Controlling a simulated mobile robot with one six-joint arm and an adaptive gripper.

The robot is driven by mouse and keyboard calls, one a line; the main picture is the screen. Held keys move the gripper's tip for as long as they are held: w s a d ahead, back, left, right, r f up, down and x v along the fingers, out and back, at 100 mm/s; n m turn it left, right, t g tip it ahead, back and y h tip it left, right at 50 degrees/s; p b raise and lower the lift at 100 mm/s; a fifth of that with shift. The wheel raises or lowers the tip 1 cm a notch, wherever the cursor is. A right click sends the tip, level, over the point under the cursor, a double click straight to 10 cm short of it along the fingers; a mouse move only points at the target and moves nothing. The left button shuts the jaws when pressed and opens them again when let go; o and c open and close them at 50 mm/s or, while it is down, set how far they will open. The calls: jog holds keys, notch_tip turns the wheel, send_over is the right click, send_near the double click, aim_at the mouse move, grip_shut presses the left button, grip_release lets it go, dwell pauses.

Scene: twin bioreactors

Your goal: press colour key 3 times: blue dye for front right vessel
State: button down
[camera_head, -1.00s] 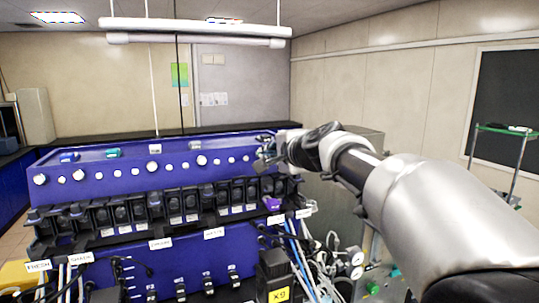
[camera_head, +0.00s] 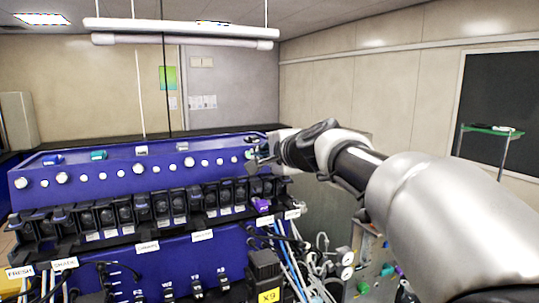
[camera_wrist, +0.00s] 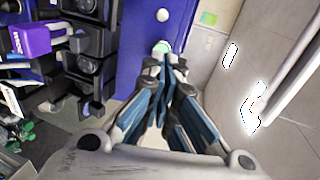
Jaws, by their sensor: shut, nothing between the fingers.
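The blue reactor console (camera_head: 120,195) fills the lower left of the head view, with a row of round white knobs or keys along its upper face. My gripper (camera_head: 257,158) is at the right end of this row, close to the panel. A small pale green round key (camera_wrist: 161,47) shows just past my shut, empty fingertips (camera_wrist: 170,62) in the wrist view. A white key (camera_wrist: 162,15) lies beyond it. I cannot tell whether the fingertips touch the green key. No label on it is legible, and I cannot make out the front right vessel.
A blue piece (camera_head: 52,160) and a teal piece (camera_head: 98,155) sit on the console's top. Black pump-like units (camera_head: 163,208) line the front below the keys, with a purple block (camera_head: 262,205) at the right. Cables and tubes hang lower right.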

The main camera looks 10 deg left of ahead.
jog(key=b+v, duration=0.1)
jog(key=v, duration=0.4)
jog(key=shift+s+d, duration=0.15)
jog(key=s+d+f+n+g+h, duration=0.2)
jog(key=s+d+f+n+h, duration=0.15)
jog(key=s+d+f, duration=0.7)
jog(key=s+d+f+n+g+h, duration=0.2)
jog(key=s+d+f+n+h, duration=0.15)
jog(key=s+d+f, duration=0.7)
jog(key=s+d+f+n+g+h, duration=0.2)
jog(key=s+d+f+n, duration=0.4)
jog(key=s, duration=0.8)
notch_tip(320, 180, down, 21)
jog(key=s+m+g+b, duration=0.1)
jog(key=m+b, duration=0.1)
jog(key=b, duration=1.6)
jog(key=shift+s+a, duration=0.3)
jog(key=shift+a, duration=0.05)
jog(key=shift+r, duration=0.1)
